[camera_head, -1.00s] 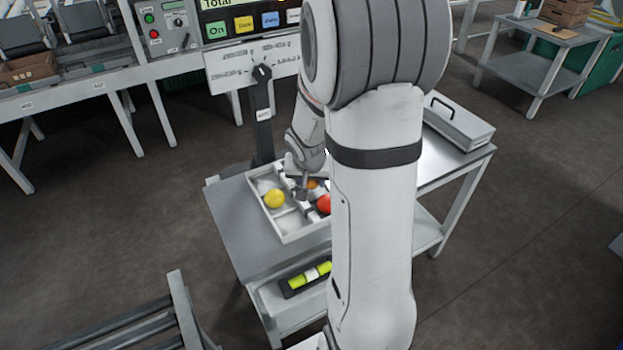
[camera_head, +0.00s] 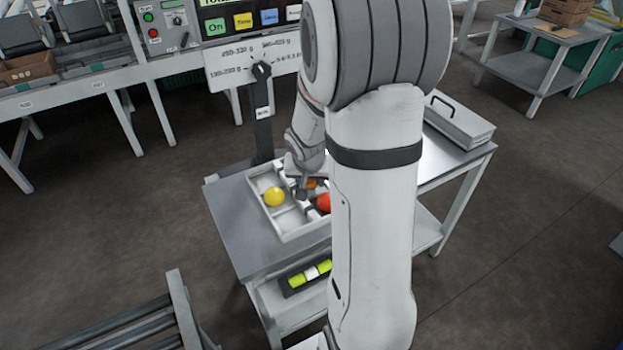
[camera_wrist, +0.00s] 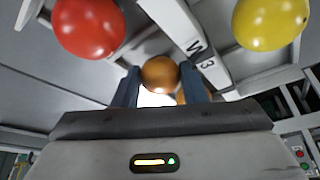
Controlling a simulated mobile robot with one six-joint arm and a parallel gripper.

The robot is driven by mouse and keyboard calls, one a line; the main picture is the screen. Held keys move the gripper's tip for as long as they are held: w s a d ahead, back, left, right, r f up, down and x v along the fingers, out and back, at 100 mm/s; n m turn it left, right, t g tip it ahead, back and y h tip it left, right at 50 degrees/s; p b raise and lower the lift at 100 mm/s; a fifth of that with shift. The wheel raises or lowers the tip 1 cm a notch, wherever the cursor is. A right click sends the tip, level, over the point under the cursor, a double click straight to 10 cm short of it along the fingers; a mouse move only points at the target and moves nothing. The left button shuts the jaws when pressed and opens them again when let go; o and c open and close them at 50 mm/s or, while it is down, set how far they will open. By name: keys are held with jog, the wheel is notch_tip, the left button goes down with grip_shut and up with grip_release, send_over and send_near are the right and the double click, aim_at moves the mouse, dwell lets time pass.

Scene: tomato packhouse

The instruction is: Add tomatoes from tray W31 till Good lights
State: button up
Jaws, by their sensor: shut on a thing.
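The white divided tray (camera_head: 289,226) sits on the metal table; the wrist view shows "W 3" on its divider (camera_wrist: 197,50), the rest of the label hidden. A yellow tomato (camera_head: 274,197) lies in its left part and shows at upper right in the wrist view (camera_wrist: 270,20). A red tomato (camera_head: 323,203), partly behind my arm, shows at upper left in the wrist view (camera_wrist: 88,27). My gripper (camera_head: 303,190) is down at the tray. In the wrist view its fingers (camera_wrist: 162,84) are shut on an orange tomato (camera_wrist: 160,72). More orange shows behind the right finger.
A lidded metal box (camera_head: 459,122) is at the table's right end. A roller conveyor (camera_head: 140,330) is at front left. My arm hides the table's middle.

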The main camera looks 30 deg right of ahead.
jog(key=shift+f+b, duration=0.3)
jog(key=o, duration=0.8)
jog(key=c, duration=0.3)
jog(key=shift+r+p, duration=2.65)
jog(key=shift+r, duration=0.9)
